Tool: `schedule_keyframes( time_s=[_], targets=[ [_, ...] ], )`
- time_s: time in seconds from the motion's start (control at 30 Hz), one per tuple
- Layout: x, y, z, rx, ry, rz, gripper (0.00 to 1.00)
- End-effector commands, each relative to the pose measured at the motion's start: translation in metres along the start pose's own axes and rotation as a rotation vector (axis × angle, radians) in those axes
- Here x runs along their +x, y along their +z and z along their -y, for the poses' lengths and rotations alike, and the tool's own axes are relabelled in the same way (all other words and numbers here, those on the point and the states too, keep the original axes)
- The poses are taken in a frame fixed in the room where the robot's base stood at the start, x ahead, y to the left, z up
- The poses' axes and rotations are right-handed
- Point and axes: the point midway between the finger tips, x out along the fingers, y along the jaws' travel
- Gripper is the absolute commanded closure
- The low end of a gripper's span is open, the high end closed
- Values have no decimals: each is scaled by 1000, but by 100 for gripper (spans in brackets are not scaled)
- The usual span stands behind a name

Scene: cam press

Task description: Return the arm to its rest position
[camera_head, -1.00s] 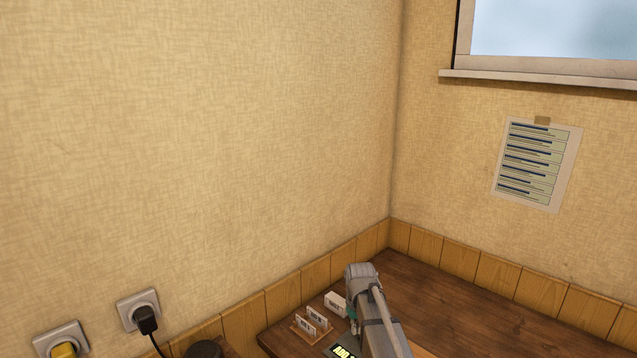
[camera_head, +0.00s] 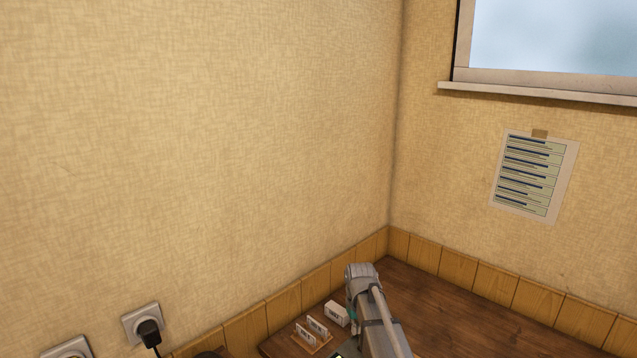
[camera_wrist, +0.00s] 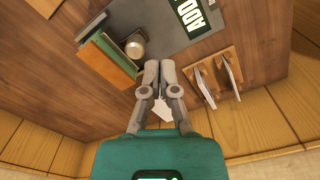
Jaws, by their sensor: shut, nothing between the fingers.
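My gripper (camera_wrist: 158,74) shows in the wrist view with its two fingers together, shut and empty. It hangs over the dark wooden table near its wood-panelled edge. My arm shows at the bottom of the head view, but the fingers are hidden there. A white block (camera_head: 336,312) stands on the table just left of my arm. In the wrist view a white piece (camera_wrist: 160,110) shows between the finger links, partly covered by them.
A wooden rack (camera_head: 312,337) with upright cards stands left of my arm; it also shows in the wrist view (camera_wrist: 212,74). Near the fingers are a metal knob (camera_wrist: 135,46), a green block (camera_wrist: 115,58) and a grey mat (camera_wrist: 160,35). The dark table (camera_head: 450,310) is clear to the right.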

Motion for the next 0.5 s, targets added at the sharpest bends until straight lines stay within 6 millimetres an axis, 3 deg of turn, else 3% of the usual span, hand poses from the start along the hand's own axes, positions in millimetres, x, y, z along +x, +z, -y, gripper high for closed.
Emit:
schedule_keyframes(
  time_s=[0.27,0.37,0.5],
  targets=[
    [0,10,-1,10,0,0,100],
    [0,27,-2,29,0,0,100],
    [0,64,-5,73,0,0,100]
  ],
)
